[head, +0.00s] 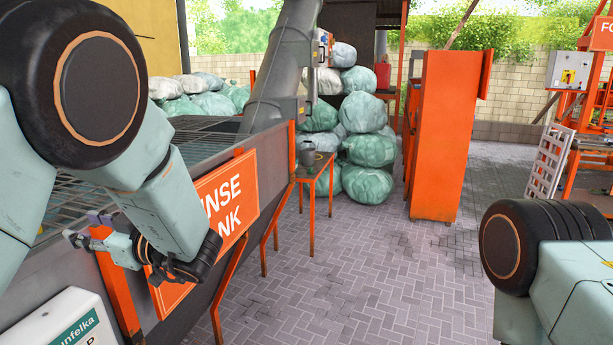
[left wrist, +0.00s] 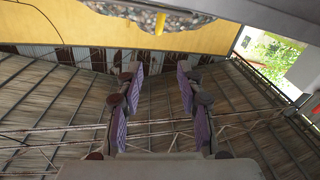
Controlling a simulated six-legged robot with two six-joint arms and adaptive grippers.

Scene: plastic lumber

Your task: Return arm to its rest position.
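My left arm (head: 165,200) is bent at the left of the head view, over the side of the grey rinse tank (head: 200,150). My left gripper (head: 82,228) is in front of the tank's near part and points left. In the left wrist view, my left gripper (left wrist: 158,100) shows two purple-padded fingers standing apart with nothing between them, so it is open and empty. Part of my right arm (head: 570,275) shows at the lower right of the head view. My right gripper is out of view.
An orange sign (head: 225,195) is on the tank's side, close to my left arm. A small orange stand (head: 316,178) is beyond it. Filled sacks (head: 368,150) are piled behind, beside a tall orange cabinet (head: 447,135). The paved floor (head: 380,260) in the middle is clear.

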